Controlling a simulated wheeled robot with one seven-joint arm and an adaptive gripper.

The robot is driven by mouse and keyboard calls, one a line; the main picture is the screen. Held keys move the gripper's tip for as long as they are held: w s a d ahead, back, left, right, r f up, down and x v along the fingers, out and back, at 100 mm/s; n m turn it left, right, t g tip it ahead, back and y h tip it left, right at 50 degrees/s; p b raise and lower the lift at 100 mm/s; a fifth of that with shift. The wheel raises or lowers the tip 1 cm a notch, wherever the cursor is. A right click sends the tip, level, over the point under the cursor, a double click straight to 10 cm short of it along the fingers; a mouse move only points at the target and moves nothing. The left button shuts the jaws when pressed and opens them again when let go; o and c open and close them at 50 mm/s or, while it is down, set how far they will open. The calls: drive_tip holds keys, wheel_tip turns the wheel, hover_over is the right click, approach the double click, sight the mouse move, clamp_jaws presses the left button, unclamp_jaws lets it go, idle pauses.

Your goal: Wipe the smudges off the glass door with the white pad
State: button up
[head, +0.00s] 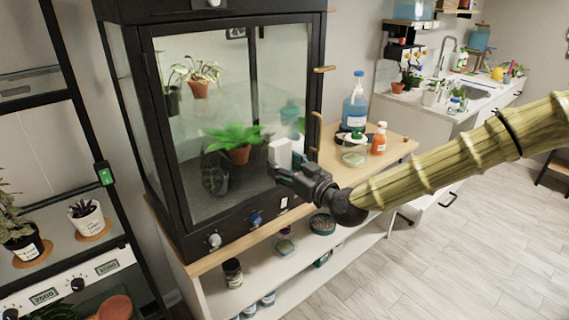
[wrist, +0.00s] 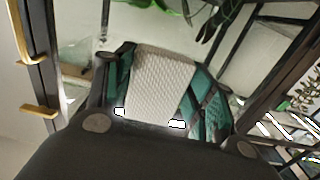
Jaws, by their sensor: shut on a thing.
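The glass door (head: 225,75) is the front of a black-framed plant cabinet and looks closed in the head view. My gripper (head: 291,166) is in front of its lower right part. It is shut on the white pad (head: 281,152), which faces the glass; I cannot tell whether they touch. In the wrist view the textured white pad (wrist: 158,82) sits between the teal-lined fingers of my gripper (wrist: 160,100). A pale haze shows on the glass above the pad in the head view, but I cannot tell smudge from reflection.
A brass handle (head: 318,132) is on the door's right edge, close to my gripper. Potted plants, including a fern (head: 234,137), stand behind the glass. A blue bottle (head: 355,105) and an orange spray bottle (head: 379,139) stand on the wooden top at right. Open floor lies at right.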

sight(292, 137)
drive_tip(key=shift+w+r, duration=0.25)
drive_tip(key=shift+x, duration=2.85)
drive_tip(key=shift+x, duration=1)
drive_tip(key=shift+w+d+b, duration=0.7)
drive_tip(key=shift+w+d, duration=0.45)
drive_tip(key=shift+d, duration=0.4)
drive_tip(key=shift+w+d+b, duration=0.75)
drive_tip(key=shift+w+d, duration=0.4)
drive_tip(key=shift+d, duration=0.45)
drive_tip(key=shift+w+d+b, duration=0.7)
drive_tip(key=shift+w+d, duration=0.45)
drive_tip(key=shift+d, duration=0.55)
